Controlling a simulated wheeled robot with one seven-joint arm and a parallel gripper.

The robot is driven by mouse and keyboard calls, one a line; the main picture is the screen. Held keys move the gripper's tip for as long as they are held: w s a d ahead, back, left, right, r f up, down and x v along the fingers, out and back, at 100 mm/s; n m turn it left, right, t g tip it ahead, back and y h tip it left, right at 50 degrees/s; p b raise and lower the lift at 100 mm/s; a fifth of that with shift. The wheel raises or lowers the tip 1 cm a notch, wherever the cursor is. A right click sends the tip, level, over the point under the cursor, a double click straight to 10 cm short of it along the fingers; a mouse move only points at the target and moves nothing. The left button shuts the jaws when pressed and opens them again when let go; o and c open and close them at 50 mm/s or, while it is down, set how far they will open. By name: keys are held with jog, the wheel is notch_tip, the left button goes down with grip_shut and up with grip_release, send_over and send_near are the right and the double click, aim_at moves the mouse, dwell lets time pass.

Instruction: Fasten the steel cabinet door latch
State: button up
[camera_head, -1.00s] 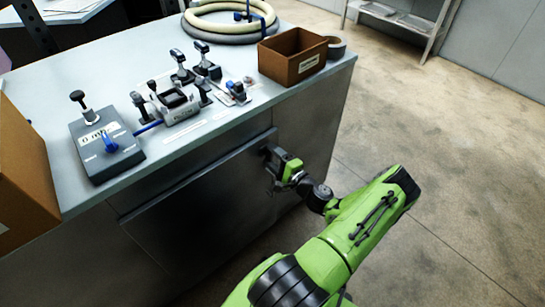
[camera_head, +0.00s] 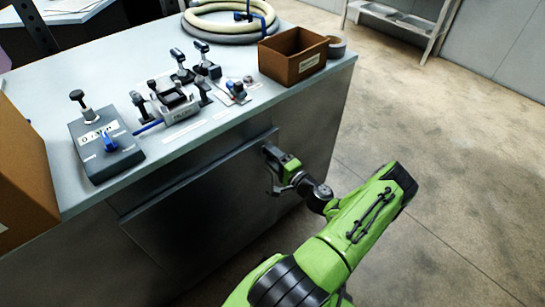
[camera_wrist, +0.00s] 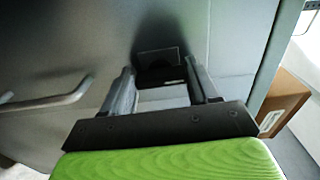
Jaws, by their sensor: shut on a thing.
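The steel cabinet door (camera_head: 200,205) is a dark flat panel in the front of the bench and looks closed. My gripper (camera_head: 268,153) is at the door's upper right corner in the head view. In the wrist view my gripper (camera_wrist: 162,78) has its two fingers on either side of a small dark latch (camera_wrist: 160,72) on the steel front. It is shut on this latch. The latch is hidden behind the gripper in the head view, and its exact position cannot be told. A curved bar handle (camera_wrist: 50,103) shows at the left in the wrist view.
The bench top (camera_head: 100,62) above carries a grey control box (camera_head: 103,145), a small roller machine (camera_head: 178,105), a brown open box (camera_head: 293,55) and a coiled hose (camera_head: 230,20). The floor (camera_head: 440,160) to the right is clear.

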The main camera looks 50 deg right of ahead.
jog(key=o, duration=1.1)
jog(key=shift+c, duration=0.2)
jog(key=p+v, duration=0.2)
jog(key=v, duration=1.3)
jog(key=shift+s+p, duration=0.3)
jog(key=shift+s, duration=0.1)
jog(key=shift+a, duration=0.1)
